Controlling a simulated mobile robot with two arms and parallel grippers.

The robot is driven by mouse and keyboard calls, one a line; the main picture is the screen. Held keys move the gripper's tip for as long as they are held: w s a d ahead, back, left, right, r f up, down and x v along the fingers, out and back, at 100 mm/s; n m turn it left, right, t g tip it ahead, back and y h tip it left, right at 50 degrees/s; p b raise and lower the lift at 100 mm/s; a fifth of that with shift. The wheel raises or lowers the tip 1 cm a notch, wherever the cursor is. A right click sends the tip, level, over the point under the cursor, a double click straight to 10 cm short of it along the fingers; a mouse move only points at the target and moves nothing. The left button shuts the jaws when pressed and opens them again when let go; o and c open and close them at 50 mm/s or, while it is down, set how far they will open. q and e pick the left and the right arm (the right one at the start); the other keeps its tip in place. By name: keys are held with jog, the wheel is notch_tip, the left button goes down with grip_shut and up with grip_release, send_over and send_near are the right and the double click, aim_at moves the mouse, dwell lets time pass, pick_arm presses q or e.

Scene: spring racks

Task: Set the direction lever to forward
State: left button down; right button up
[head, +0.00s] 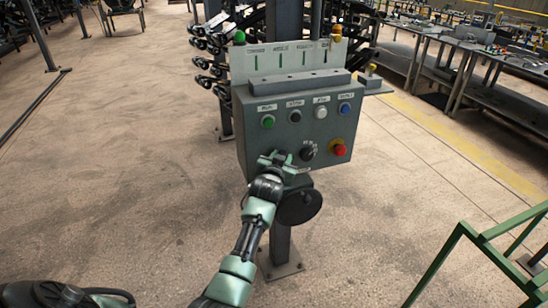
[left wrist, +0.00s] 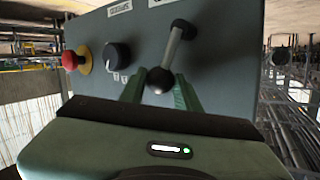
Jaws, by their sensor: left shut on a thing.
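The lever's labels cannot be read. My right gripper is not in view.
The box carries a row of green (head: 268,121), black, white (head: 321,113) and blue buttons. A black selector knob (head: 308,150) and red emergency button (head: 339,150) sit right of my gripper. A green rail (head: 490,240) stands at lower right. The floor at left is clear.

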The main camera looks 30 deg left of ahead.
pick_arm(q)
jog(key=shift+w+d+f+m+g+p, duration=0.15)
jog(key=shift+w+d+m+g+p, duration=0.15)
jog(key=shift+d+m+p, duration=0.15)
jog(key=shift+f, duration=0.1)
jog(key=c, duration=1.3)
grip_release()
jog(key=shift+w+f, duration=0.1)
jog(key=shift+w, duration=0.15)
jog(key=shift+s, duration=0.2)
jog(key=b+v, duration=0.1)
jog(key=v, duration=0.6)
jog(key=shift+d, duration=0.3)
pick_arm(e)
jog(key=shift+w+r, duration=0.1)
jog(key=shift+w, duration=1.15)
pick_arm(q)
jog(key=shift+s, duration=0.1)
